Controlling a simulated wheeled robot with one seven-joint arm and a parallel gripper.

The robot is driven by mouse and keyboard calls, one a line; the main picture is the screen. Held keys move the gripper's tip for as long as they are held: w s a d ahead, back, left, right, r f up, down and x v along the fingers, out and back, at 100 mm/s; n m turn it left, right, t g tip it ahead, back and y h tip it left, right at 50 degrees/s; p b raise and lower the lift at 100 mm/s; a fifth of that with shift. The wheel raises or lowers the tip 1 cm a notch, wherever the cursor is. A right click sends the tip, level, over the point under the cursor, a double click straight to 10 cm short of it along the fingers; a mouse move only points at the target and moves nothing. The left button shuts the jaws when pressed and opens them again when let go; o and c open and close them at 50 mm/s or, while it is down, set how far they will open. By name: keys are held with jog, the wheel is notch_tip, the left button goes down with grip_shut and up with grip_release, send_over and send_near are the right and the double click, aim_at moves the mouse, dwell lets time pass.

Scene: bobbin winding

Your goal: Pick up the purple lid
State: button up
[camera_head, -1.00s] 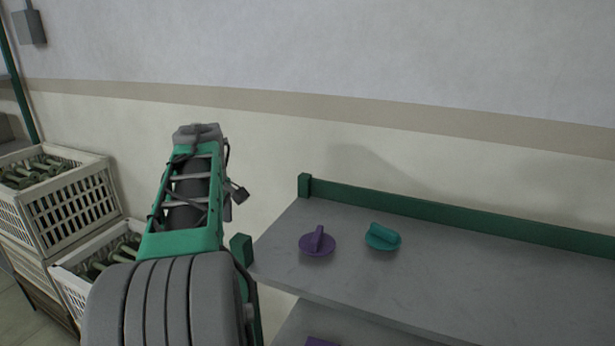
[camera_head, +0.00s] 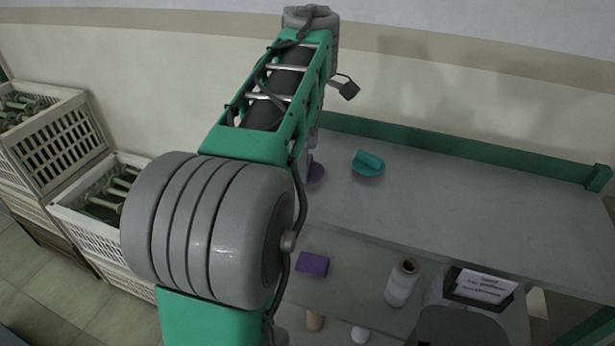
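The purple lid (camera_head: 317,172) lies on the grey upper shelf (camera_head: 450,205), near its left end. My arm covers most of it, and only its right part shows. A teal lid (camera_head: 368,164) with a raised grip lies on the same shelf, to the right of the purple one. My arm reaches up and forward over the shelf's left end. My gripper is hidden behind the arm, so its fingers and whether it touches the lid cannot be seen.
A green rail (camera_head: 440,147) runs along the shelf's back edge. Below are a purple block (camera_head: 313,264), a white spool (camera_head: 402,283) and a labelled holder (camera_head: 482,287). White crates (camera_head: 60,140) of bobbins stand at left. The upper shelf's right part is clear.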

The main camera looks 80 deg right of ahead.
aim_at(316, 170)
notch_tip(316, 170, down, 3)
jog(key=shift+f+b, duration=0.15)
jog(key=shift+b, duration=0.65)
jog(key=c, duration=1.4)
jog(key=shift+r, duration=0.2)
